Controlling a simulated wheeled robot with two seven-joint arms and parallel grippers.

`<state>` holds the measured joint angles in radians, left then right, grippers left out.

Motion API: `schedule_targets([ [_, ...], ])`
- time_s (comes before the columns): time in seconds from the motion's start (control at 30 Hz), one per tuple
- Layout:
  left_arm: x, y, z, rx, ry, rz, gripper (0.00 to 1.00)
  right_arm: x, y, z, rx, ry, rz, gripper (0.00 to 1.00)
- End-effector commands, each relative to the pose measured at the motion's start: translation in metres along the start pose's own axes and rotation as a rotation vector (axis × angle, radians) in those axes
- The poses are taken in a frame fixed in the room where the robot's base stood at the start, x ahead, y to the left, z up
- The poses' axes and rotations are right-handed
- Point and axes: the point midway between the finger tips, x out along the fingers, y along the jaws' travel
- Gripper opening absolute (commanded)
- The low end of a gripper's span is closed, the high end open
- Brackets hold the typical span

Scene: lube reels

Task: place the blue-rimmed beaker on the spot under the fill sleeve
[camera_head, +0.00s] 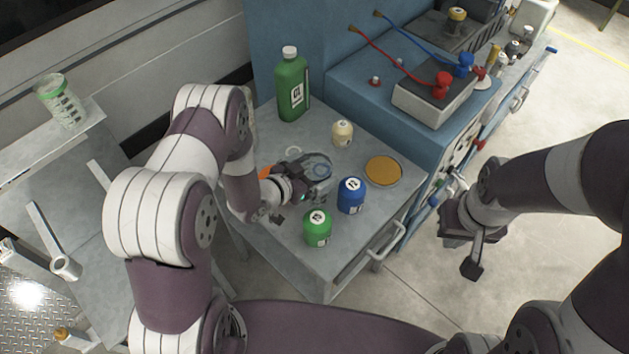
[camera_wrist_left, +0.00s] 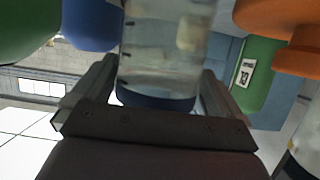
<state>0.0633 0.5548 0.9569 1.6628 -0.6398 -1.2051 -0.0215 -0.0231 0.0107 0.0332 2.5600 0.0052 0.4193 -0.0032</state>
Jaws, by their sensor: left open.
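The blue-rimmed beaker (camera_head: 319,168) is clear and stands on the grey bench. My left gripper (camera_head: 308,180) is open at the beaker, with its fingers partly hidden in the head view. In the left wrist view, the beaker (camera_wrist_left: 165,60) is between the two open fingers (camera_wrist_left: 158,95), with a dark blue band at its lower end; I cannot tell whether they touch it. My right gripper (camera_head: 465,243) hangs off the bench's right side, apart from everything; its opening is unclear. A grey ring on an arm (camera_head: 65,267) at the left may be the fill sleeve; I cannot tell.
A blue jar (camera_head: 351,196) and green jar (camera_head: 317,228) stand close in front of the beaker. A cream bottle (camera_head: 342,132), green bottle (camera_head: 292,88) and orange disc (camera_head: 383,170) are also on the bench (camera_head: 290,265).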

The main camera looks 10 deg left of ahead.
Motion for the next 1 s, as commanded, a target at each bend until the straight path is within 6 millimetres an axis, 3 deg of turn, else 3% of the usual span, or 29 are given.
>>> schedule_targets([
  [0.27,0.007,0.000,0.001,0.000,0.000,0.001,1.00,0.000,0.000,0.000,0.000,0.000,0.000,0.00],
  [0.4,0.006,0.000,0.001,0.000,-0.001,0.000,0.54,0.000,0.000,0.000,0.000,0.000,0.000,0.00],
  [0.5,0.006,0.000,0.000,0.000,0.000,0.000,0.30,0.000,0.000,0.000,0.000,0.000,0.000,0.00],
  [0.77,0.004,0.000,-0.005,0.001,0.001,0.000,0.30,0.000,0.000,0.000,0.000,0.000,0.000,0.00],
  [1.0,-0.013,0.000,-0.047,0.003,0.004,-0.001,0.30,0.001,0.000,0.000,0.000,0.000,0.000,0.00],
])
